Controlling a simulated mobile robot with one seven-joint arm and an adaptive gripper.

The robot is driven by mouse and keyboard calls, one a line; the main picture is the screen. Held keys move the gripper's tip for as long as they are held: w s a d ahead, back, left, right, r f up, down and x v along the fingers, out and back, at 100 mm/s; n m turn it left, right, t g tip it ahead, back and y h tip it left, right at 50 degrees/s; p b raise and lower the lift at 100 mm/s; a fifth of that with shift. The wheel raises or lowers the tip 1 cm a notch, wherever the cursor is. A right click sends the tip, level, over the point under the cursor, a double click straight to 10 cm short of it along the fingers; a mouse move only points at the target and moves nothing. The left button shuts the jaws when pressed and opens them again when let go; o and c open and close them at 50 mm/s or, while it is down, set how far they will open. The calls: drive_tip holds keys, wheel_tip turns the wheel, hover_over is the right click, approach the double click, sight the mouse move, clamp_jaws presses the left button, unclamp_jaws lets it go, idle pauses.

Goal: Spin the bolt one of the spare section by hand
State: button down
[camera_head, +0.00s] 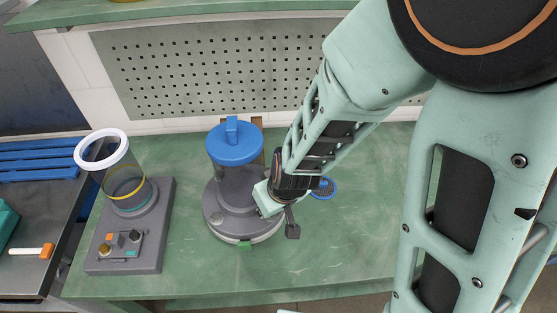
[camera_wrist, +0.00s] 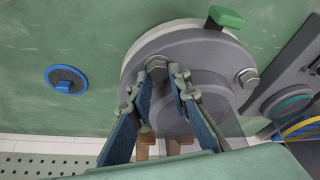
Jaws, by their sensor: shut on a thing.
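The section (camera_head: 235,195) stands upright on the green bench, a grey flanged body with a blue handled cap (camera_head: 233,144). In the wrist view its round grey flange (camera_wrist: 205,45) carries a hex bolt (camera_wrist: 157,67) between my fingertips and a second hex bolt (camera_wrist: 247,77) to the right. My gripper (camera_wrist: 164,75) is shut on the first bolt, its blue-padded fingers on either side. In the head view my wrist covers the right of the flange and hides the held bolt; another bolt (camera_head: 216,218) shows at its front left.
A green tab (camera_head: 245,244) sticks out from the flange's front. A blue and dark disc (camera_head: 324,187) lies right of the section. A grey control box (camera_head: 130,238) with a clear, white-ringed column (camera_head: 122,172) stands left. A perforated panel (camera_head: 190,70) rises behind. The bench's front right is clear.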

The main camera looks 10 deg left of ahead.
drive_tip(key=shift+s+r+m+p, duration=0.1)
drive_tip(key=shift+m+p, duration=0.6)
drive_tip(key=shift+p, duration=0.5)
drive_tip(key=shift+h+p, duration=0.3)
drive_tip(key=shift+m+t+p, duration=0.3)
drive_tip(key=shift+m+p, duration=0.3)
drive_tip(key=shift+p, duration=0.05)
drive_tip(key=shift+m+h+p, duration=0.3)
drive_tip(key=shift+m+p, duration=0.2)
drive_tip(key=shift+p, duration=0.25)
drive_tip(key=shift+m+p, duration=0.35)
drive_tip(key=shift+m, duration=0.05)
drive_tip(key=shift+m+h, duration=0.5)
drive_tip(key=shift+m, duration=0.6)
